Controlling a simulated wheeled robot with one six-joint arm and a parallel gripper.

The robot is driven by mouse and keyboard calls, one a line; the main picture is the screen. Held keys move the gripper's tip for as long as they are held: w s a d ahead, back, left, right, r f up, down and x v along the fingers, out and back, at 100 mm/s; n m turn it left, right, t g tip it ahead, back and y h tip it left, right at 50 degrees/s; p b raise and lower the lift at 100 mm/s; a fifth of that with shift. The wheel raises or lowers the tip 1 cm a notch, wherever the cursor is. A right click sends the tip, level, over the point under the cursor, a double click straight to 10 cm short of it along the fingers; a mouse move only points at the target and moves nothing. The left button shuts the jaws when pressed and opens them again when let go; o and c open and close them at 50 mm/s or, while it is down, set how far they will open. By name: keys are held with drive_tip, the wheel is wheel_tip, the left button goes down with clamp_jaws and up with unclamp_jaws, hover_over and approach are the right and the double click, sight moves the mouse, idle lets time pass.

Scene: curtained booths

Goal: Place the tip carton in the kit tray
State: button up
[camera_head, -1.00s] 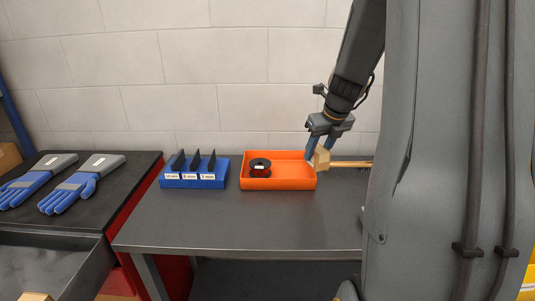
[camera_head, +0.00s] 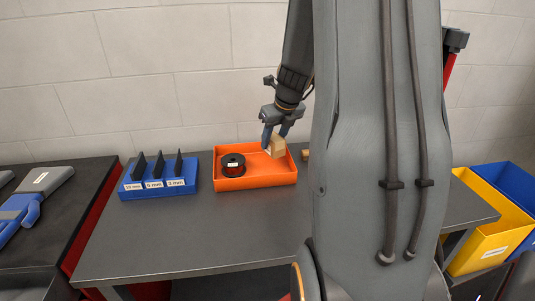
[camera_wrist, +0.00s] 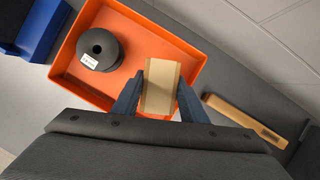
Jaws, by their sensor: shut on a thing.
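The tip carton (camera_head: 278,146) is a small tan box, held between the fingers of my gripper (camera_head: 276,136). The carton also shows in the wrist view (camera_wrist: 160,87), between the two blue-grey fingers of my gripper (camera_wrist: 160,95). The kit tray (camera_head: 252,181) is a shallow orange tray on the grey table, and its rim shows in the wrist view (camera_wrist: 76,36). The carton is over the right part of the tray. I cannot tell whether it touches the tray floor. A dark spool (camera_head: 233,165) with a white label stands in the tray's left part.
A blue rack (camera_head: 158,190) with black dividers and size labels stands left of the tray. A wooden-handled tool (camera_wrist: 243,117) lies right of the tray. Blue gloves (camera_head: 22,208) lie on the left bench. Yellow (camera_head: 478,222) and blue bins stand at right. The table front is clear.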

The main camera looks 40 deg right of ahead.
sight(273, 154)
drive_tip(key=shift+f, duration=2.85)
drive_tip(key=shift+f+b, duration=0.1)
drive_tip(key=shift+b, duration=0.2)
drive_tip(key=o, duration=1.1)
